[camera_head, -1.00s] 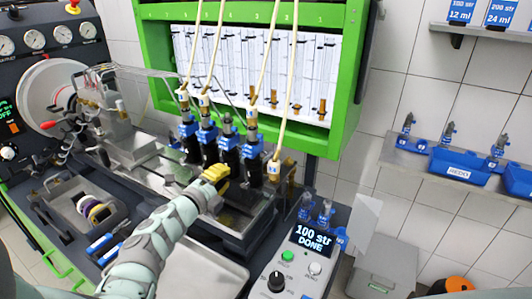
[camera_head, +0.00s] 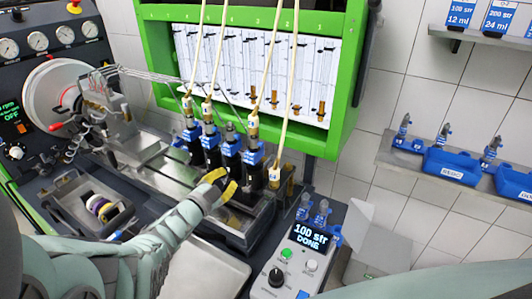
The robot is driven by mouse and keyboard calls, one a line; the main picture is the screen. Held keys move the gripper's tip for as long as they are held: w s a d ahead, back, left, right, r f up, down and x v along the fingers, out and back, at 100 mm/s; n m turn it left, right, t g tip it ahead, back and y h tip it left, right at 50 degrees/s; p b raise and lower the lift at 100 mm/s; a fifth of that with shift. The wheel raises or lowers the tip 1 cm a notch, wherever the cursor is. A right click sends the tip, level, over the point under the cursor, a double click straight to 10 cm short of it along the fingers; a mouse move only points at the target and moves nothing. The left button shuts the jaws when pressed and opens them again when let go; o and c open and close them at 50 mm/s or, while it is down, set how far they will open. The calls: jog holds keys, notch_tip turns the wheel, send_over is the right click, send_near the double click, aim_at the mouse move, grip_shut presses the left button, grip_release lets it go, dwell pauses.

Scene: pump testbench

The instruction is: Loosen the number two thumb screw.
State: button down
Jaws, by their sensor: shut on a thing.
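My gripper (camera_head: 222,184) has yellow fingertips and is in front of the row of dark injectors with blue clamps, low by the second and third from the left. Its fingers are around something small, which fits a thumb screw, but the screw itself is hidden. I cannot read its number. The second injector (camera_head: 212,156) and the third injector (camera_head: 231,155) stand upright just behind the gripper. The first injector (camera_head: 193,142) and the right-hand injector (camera_head: 254,170) stand clear of it. Hoses rise from the tops of several injectors.
A green frame (camera_head: 344,110) with measuring tubes stands behind. A control box (camera_head: 290,268) reading "100 str DONE" is at the front right. A grey bin with rings (camera_head: 82,202) lies left of my arm. A metal tray (camera_head: 215,272) is below it. Blue bins (camera_head: 455,165) sit on the right shelf.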

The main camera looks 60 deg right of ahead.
jog(key=shift+w+a+f+n, duration=0.1)
jog(key=shift+n, duration=0.55)
jog(key=shift+w+f+n, duration=0.1)
jog(key=shift+n, duration=0.55)
jog(key=shift+f+n, duration=0.1)
jog(key=shift+n, duration=0.4)
jog(key=c, duration=0.9)
grip_release()
jog(key=shift+s+r, duration=0.1)
jog(key=shift+r, duration=0.1)
jog(key=shift+o, duration=0.2)
jog(key=shift+p, duration=0.3)
jog(key=shift+s, duration=0.1)
jog(key=shift+m, duration=0.3)
